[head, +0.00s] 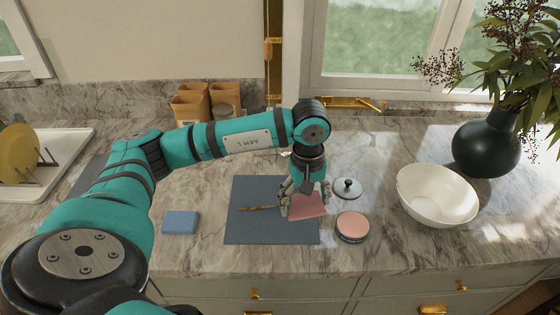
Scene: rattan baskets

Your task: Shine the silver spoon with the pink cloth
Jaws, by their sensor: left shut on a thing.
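The pink cloth (308,208) lies flat at the right side of a dark grey mat (260,232). My left gripper (301,207) reaches down from above and is shut at the cloth, covering its left and back part. A thin spoon-like piece (256,208) lies on the mat just left of the gripper. It looks brownish in this light, and its right end runs toward the gripper, where I cannot see it clearly. I cannot tell whether cloth and spoon touch. My right gripper is not in view.
A round pink-topped tin (352,227) and a silver lid with a knob (347,187) are right of the mat. A blue sponge (180,222) is left. A white bowl (437,195) and dark vase (487,147) stand further right, a dish rack (45,165) far left.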

